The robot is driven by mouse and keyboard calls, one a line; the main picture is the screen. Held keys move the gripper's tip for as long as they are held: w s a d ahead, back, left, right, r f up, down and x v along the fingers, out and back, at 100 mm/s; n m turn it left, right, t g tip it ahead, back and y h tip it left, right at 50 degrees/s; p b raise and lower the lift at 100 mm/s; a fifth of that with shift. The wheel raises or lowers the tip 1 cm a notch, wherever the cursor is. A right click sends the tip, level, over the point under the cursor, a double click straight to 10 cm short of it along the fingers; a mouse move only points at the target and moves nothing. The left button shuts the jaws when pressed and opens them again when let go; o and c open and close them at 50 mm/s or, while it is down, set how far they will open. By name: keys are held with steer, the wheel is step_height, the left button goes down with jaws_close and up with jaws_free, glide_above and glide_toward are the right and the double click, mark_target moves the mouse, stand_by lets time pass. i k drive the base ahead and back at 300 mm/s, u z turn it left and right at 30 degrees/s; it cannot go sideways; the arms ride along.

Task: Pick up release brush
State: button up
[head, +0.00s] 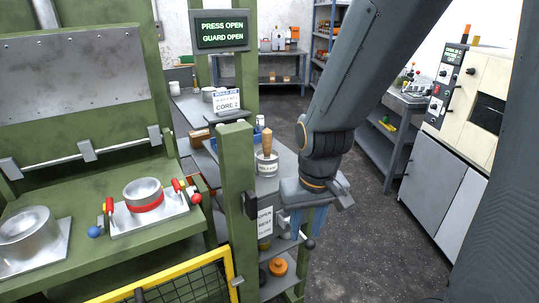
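A wooden handle (267,141), apparently the release brush, stands upright in a pale metal pot (266,165) with a dark-lettered label. The pot is on a grey side shelf just right of the green press post; any bristles are hidden inside it. My gripper (308,222) hangs to the right of the pot and lower in the picture, pointing down. Its bluish fingers look apart with nothing between them. It is not touching the handle.
The green press post (238,185) stands left of the pot, with a core sign (226,102) near it. Bottles stand behind the pot. A yellow-framed guard (165,281) is in front. Press plates hold metal rings (143,193). Dark floor (365,235) is clear to the right.

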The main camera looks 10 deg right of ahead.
mark_target(267, 133)
steer(key=k, duration=0.55)
steer(key=z, duration=0.9)
steer(key=i, duration=1.3)
steer(key=u, duration=0.05)
